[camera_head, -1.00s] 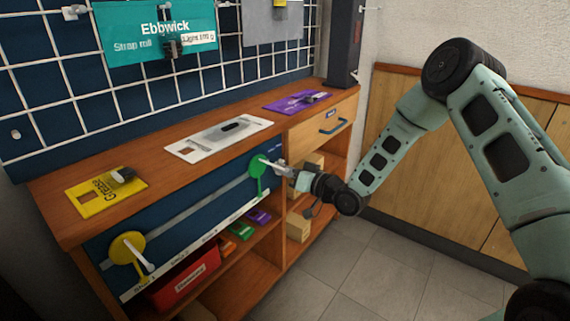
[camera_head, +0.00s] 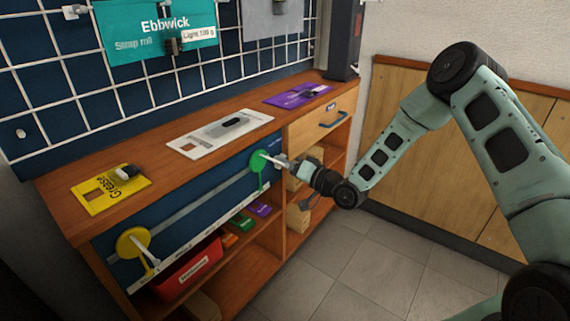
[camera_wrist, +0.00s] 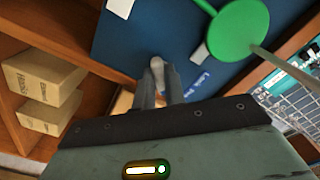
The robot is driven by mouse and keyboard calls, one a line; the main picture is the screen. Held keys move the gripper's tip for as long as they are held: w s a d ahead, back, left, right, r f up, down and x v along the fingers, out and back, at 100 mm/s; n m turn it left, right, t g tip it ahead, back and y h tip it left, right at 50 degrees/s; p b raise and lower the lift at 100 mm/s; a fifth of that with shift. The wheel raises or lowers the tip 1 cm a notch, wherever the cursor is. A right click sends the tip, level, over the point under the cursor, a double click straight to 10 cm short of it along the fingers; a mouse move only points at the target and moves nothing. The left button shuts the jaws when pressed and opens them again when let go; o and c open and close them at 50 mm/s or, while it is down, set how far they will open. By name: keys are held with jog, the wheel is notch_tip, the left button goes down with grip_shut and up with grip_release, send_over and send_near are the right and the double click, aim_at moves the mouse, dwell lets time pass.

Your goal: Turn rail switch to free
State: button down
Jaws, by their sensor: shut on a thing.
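The worktop holds yellow (camera_head: 105,200), white (camera_head: 195,145) and purple (camera_head: 285,98) plates. The floor in front is clear.

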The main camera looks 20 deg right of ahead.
jog(key=shift+f, duration=0.1)
jog(key=c, duration=1.5)
grip_release()
jog(key=shift+o, duration=0.2)
jog(key=p+v, duration=0.2)
jog(key=v, duration=1.5)
jog(key=shift+s+p, duration=0.2)
jog(key=shift+p, duration=0.1)
jog(key=shift+d, duration=0.15)
